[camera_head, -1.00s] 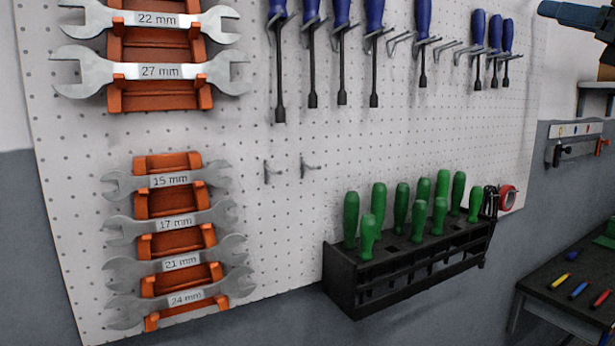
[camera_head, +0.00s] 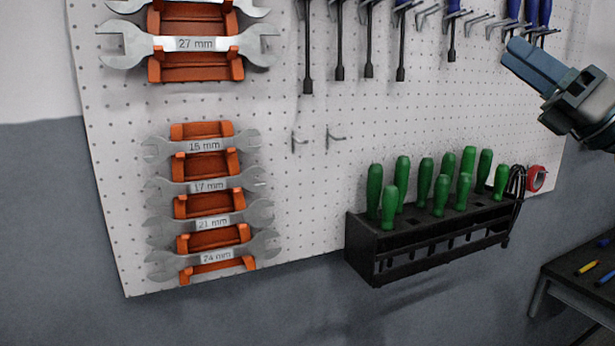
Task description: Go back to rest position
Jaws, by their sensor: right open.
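My right gripper (camera_head: 532,68) comes in from the right edge in the head view. Its blue-grey fingers point up and left, in front of the right part of the white pegboard (camera_head: 330,220). It is open, and I see nothing held in it. It is apart from the tools as far as the picture shows. My left gripper is out of view.
Labelled wrenches (camera_head: 205,146) sit in orange holders at left. Blue-handled drivers hang along the top. A black rack (camera_head: 400,262) holds several green-handled tools, with a red tape roll (camera_head: 537,178) beside it. A dark table (camera_head: 560,290) stands at lower right.

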